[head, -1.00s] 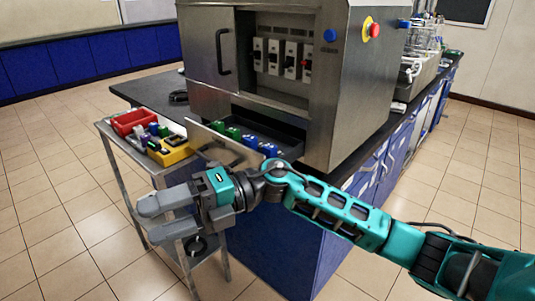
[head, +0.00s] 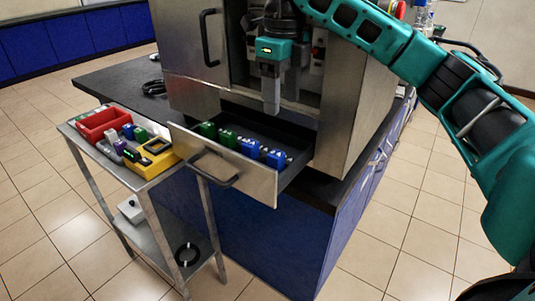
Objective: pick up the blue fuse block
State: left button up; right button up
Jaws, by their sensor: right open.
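Two blue blocks sit in the open drawer (head: 263,188) of the steel cabinet, one near the middle (head: 250,148) and one further right (head: 277,159). Another small blue block (head: 128,130) is on the cart at the left. I cannot tell which one is the task's fuse block. My right gripper (head: 277,100) points down above the drawer, in front of the cabinet, open and empty, with a gap between it and the blue blocks. Its fingers partly overlap in this view. My left gripper is not in view.
Two green blocks (head: 208,129) share the drawer, left of the blue ones. The cabinet (head: 184,45) stands close behind the gripper. Floor in front is clear.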

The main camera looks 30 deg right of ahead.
send_over(276, 153)
jog(key=f, duration=0.4)
jog(key=f+b, duration=0.1)
jog(key=f, duration=0.1)
jog(key=shift+s+d, duration=0.35)
jog(key=shift+s, duration=0.05)
jog(key=f, duration=0.5)
jog(key=shift+w+a+f, duration=0.25)
jog(key=shift+w+a, duration=0.1)
jog(key=shift+f, duration=0.4)
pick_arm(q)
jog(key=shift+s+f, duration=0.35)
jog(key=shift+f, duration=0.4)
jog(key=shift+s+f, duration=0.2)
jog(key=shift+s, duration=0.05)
pick_arm(e)
jog(key=c, duration=1.1)
jog(key=shift+r, duration=0.15)
jog(key=shift+c, duration=0.2)
